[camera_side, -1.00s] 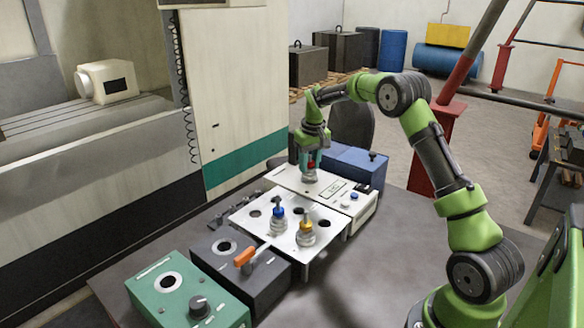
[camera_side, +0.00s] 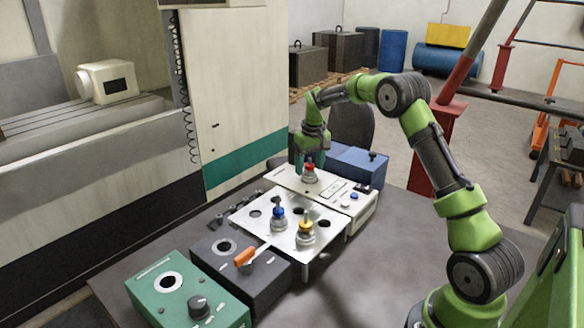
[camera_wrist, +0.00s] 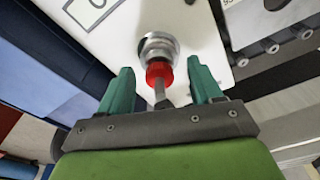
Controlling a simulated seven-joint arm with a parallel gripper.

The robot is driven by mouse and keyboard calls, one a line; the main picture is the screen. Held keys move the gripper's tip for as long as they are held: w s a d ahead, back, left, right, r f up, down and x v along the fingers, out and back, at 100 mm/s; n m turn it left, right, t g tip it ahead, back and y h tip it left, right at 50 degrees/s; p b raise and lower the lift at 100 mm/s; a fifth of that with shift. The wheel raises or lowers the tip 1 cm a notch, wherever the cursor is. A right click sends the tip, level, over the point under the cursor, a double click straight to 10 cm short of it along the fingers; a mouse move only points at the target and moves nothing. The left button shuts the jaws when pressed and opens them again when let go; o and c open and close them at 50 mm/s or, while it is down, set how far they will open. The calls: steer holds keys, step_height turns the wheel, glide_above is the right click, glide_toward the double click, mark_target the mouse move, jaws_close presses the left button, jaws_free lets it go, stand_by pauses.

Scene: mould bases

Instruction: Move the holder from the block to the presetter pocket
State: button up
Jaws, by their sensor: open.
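The holder with a red ring (camera_side: 310,174) stands upright on the white presetter (camera_side: 340,204), at its back-left end; its seat in the pocket is hidden under its base. In the wrist view the red-ringed holder (camera_wrist: 158,58) shows just ahead of and between the two green fingertips, with gaps to both. My gripper (camera_side: 309,154) is open and empty, close behind the holder. The block, a pale plate with round holes (camera_side: 262,228), carries a blue-ringed holder (camera_side: 278,221) and a yellow-ringed holder (camera_side: 306,233).
A dark box with an orange-handled lever (camera_side: 245,256) and a green box with a knob (camera_side: 190,297) stand at the front left. A blue box (camera_side: 357,166) sits behind the presetter. The machine wall (camera_side: 235,90) rises at the left. The table (camera_side: 385,260) is bare at the right.

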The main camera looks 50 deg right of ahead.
step_height(320, 180, up, 17)
steer(key=s, duration=0.1)
steer(key=shift+s+a, duration=0.35)
steer(key=shift+s, duration=0.05)
steer(key=shift+f, duration=0.1)
steer(key=s+a+f+t+y, duration=0.2)
steer(key=s+a+t, duration=0.4)
steer(key=s+a, duration=1.8)
steer(key=shift+s+a+n+y, duration=0.3)
steer(key=shift+s+a, duration=0.05)
steer(key=shift+a, duration=0.6)
